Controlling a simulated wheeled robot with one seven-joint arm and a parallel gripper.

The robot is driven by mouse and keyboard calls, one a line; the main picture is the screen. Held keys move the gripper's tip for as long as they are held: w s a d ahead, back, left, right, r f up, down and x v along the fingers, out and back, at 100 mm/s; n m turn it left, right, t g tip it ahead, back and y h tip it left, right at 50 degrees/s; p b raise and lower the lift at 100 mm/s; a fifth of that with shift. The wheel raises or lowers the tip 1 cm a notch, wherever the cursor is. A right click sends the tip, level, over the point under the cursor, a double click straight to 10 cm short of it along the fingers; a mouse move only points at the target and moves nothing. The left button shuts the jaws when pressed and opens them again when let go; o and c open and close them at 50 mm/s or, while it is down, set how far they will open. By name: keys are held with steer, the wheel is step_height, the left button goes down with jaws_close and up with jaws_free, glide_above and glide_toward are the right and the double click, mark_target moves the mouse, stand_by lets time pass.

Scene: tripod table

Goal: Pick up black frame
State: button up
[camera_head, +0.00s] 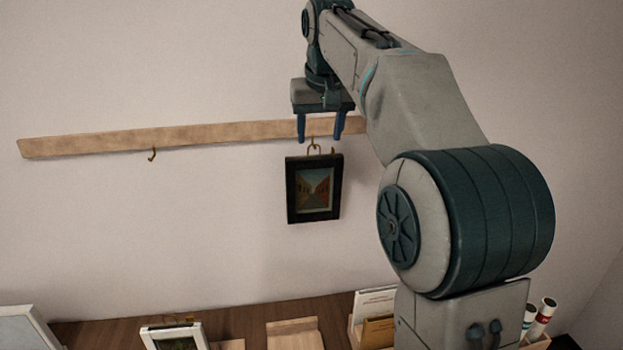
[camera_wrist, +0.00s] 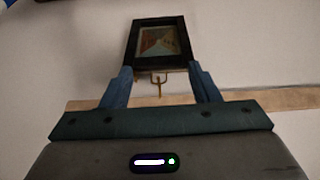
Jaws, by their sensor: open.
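The black frame (camera_head: 291,190) hangs upright below the wooden rail on the wall, with a small picture inside it. A metal loop (camera_head: 314,148) stands at its top, by a hook. My gripper (camera_head: 320,141) is open just above the frame, its two blue fingers pointing down. In the wrist view the black frame (camera_wrist: 131,45) lies beyond the fingertips, and the loop and hook (camera_wrist: 158,82) show between the fingers of my gripper (camera_wrist: 160,75). I see nothing held, and I cannot tell whether a finger touches the frame.
The wooden rail (camera_head: 90,144) runs along the wall, with a free brass hook (camera_head: 152,154) at left. Below, a wooden surface (camera_head: 240,318) bears a white frame (camera_head: 150,338), a wooden block (camera_head: 294,332) and a holder with cards (camera_head: 375,305). The wall left of the frame is clear.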

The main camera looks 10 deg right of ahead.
steer(key=p, duration=0.2)
glide_toward(314, 146)
steer(key=x, duration=0.7)
steer(key=shift+d+f, duration=0.1)
steer(key=shift+f, duration=0.2)
steer(key=shift+w+f, duration=0.2)
steer(key=shift+f, duration=0.3)
jaws_close()
